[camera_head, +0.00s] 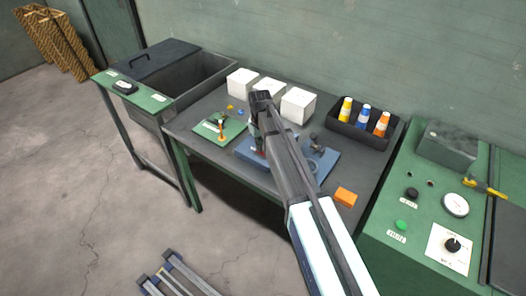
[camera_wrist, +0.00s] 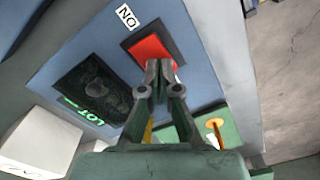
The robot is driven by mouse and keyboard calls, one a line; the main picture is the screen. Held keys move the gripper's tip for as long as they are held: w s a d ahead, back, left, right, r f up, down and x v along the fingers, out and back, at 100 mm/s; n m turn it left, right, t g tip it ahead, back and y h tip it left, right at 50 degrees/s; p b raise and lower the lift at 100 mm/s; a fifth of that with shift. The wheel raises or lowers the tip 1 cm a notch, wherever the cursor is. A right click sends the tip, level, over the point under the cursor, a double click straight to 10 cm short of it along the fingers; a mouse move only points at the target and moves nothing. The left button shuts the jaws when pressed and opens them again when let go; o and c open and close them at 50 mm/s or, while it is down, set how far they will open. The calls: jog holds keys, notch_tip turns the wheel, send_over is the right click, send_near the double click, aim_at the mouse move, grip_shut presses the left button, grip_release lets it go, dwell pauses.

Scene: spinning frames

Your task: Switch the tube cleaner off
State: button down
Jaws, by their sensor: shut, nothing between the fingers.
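The tube cleaner, a blue unit (camera_head: 318,162), stands on the grey table, partly hidden behind my arm in the head view. In the wrist view its blue panel (camera_wrist: 100,52) carries a red switch (camera_wrist: 150,46) in a dark frame, with a white label beside it that appears to read ON, upside down. A dark panel with green lettering (camera_wrist: 92,95) is on the same face. My gripper (camera_wrist: 158,66) is shut and empty, its fingertips over the lower edge of the red switch. I cannot tell whether they touch it or which way the switch is set. The head view shows my gripper (camera_head: 259,143) pointing down at the unit.
Several white boxes (camera_head: 298,105) stand behind the unit. A green board (camera_head: 208,130) with small parts lies to its left, and an orange block (camera_head: 345,197) to its right. A dark tray (camera_head: 361,137) of spools is at the back right. A green control panel (camera_head: 385,225) stands at right.

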jog(key=shift+r+p, duration=1.9)
jog(key=shift+r, duration=1.55)
